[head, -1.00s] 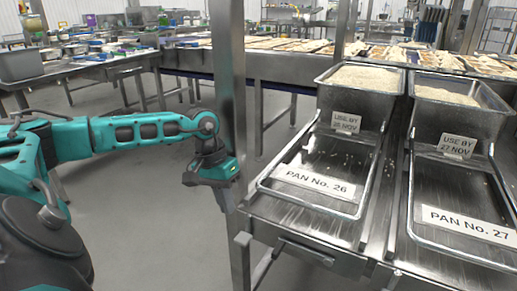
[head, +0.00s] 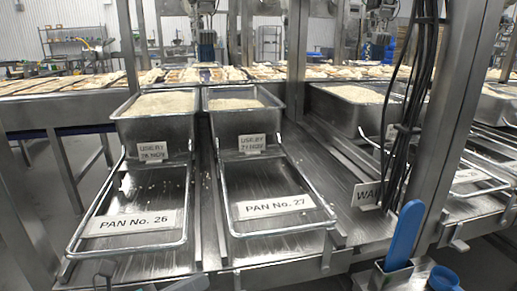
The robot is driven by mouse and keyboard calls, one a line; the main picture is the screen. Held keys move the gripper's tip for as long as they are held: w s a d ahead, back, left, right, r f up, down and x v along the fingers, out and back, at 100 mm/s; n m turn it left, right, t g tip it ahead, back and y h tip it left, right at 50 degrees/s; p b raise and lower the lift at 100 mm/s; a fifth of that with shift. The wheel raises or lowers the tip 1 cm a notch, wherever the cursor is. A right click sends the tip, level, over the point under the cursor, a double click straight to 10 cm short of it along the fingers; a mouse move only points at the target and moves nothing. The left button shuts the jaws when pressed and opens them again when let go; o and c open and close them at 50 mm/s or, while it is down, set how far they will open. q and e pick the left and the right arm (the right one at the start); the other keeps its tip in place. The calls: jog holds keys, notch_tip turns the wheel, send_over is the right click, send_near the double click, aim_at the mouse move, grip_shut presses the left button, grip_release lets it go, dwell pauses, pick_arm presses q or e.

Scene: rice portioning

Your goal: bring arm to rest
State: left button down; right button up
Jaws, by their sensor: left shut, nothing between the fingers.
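Only a small grey part of what looks like my left gripper (head: 104,272) shows at the bottom edge, in front of the pan marked No. 26 (head: 85,240). It holds nothing that I can see, and most of my left arm is out of view. My right gripper is not in view. The pan marked No. 27 (head: 232,226) lies to the right. Both pans look nearly empty, with a few pale grains.
Two deep bins of rice (head: 152,130) (head: 230,127) stand behind the pans with use-by cards. A blue-handled tool (head: 405,235) stands in a metal holder (head: 391,277) at front right, beside a blue scoop (head: 444,279). A steel post (head: 466,110) with black cables rises at right.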

pick_arm(q)
jog(key=s+f+m+y, duration=0.3)
jog(key=f+m+y, duration=0.15)
jog(key=m, duration=0.65)
jog(key=s+f+m+g+y, duration=0.1)
jog(key=s+f+m+y, duration=0.35)
jog(key=m, duration=0.75)
jog(key=s+f+m+y, duration=0.2)
jog(key=f+m, duration=0.5)
jog(key=m, duration=0.4)
jog(key=a+r+p, duration=0.2)
jog(key=r+p, duration=0.4)
jog(key=p, duration=0.3)
jog(key=s+a+r+y+p, duration=0.1)
jog(key=a+r+p, duration=0.1)
jog(key=r+p, duration=0.5)
jog(key=p, duration=0.2)
jog(key=shift+s+a+r+m+p, duration=0.2)
jog(key=shift+a+r+m+p, duration=0.1)
jog(key=shift+a+m+p, duration=0.1)
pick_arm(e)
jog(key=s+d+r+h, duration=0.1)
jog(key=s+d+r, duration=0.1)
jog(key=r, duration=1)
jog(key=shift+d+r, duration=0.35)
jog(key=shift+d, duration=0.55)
pick_arm(q)
jog(key=shift+f, duration=0.1)
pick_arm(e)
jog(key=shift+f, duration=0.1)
